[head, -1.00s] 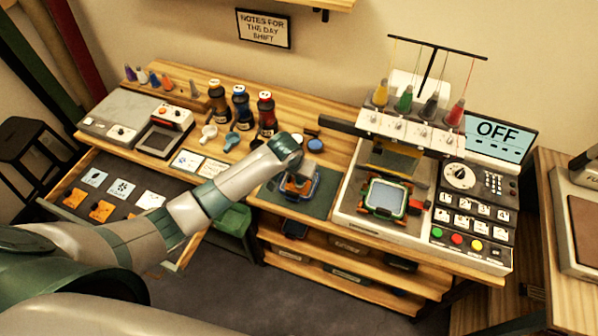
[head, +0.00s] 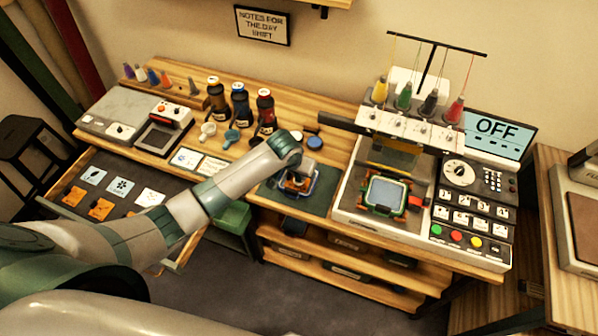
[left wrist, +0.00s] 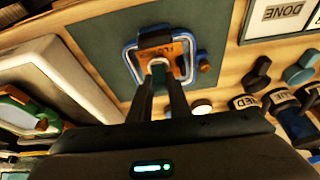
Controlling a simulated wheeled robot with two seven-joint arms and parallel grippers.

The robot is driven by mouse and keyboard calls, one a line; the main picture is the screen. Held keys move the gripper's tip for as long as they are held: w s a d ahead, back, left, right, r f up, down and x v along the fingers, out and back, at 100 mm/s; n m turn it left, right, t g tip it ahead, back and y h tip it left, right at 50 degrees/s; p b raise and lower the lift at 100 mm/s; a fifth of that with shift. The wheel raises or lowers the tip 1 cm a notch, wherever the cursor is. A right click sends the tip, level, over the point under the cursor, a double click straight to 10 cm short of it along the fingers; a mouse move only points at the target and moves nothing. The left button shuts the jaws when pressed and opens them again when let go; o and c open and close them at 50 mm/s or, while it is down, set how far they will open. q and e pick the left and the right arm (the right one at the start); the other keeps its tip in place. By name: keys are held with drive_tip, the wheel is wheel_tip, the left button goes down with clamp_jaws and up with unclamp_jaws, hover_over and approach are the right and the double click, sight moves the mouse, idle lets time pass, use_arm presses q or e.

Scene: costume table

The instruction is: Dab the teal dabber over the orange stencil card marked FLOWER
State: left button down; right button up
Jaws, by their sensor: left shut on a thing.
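The orange stencil card (left wrist: 181,58) lies inside a blue hoop (left wrist: 131,62) on the dark green mat (left wrist: 100,30). Its lettering is partly covered and too small to read. My left gripper (left wrist: 160,75) is over the card, shut on a narrow thing with a teal part and a pale end, which looks like the teal dabber (left wrist: 159,64). I cannot tell whether its end touches the card. In the head view the blue hoop (head: 311,192) is partly hidden by my left arm, and the left gripper is mostly hidden behind its own wrist. My right gripper is not in view.
An embroidery machine (head: 375,225) with another hoop stands right of the mat. Bottles (head: 241,105), scoops and a blue round pad (head: 315,144) stand behind the mat. An open drawer (head: 125,172) at the left holds orange cards (head: 101,209) and picture labels.

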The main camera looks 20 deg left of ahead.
use_arm(q)
drive_tip(key=shift+f, duration=0.4)
idle(0.4)
drive_tip(key=shift+s+f, duration=0.15)
idle(2.4)
drive_tip(key=shift+r+p, duration=0.7)
drive_tip(key=shift+r, duration=2.9)
drive_tip(key=shift+f, duration=0.15)
drive_tip(key=shift+w+d+f+b, duration=0.2)
drive_tip(key=shift+f+b, duration=0.15)
drive_tip(key=shift+f, duration=0.6)
drive_tip(key=shift+w+d+f+b, duration=0.15)
drive_tip(key=shift+d+f+b, duration=0.15)
drive_tip(key=shift+f, duration=0.6)
drive_tip(key=shift+w+d+f+b, duration=0.15)
drive_tip(key=shift+f+b, duration=0.25)
drive_tip(key=shift+f, duration=0.55)
drive_tip(key=shift+f, duration=0.5)
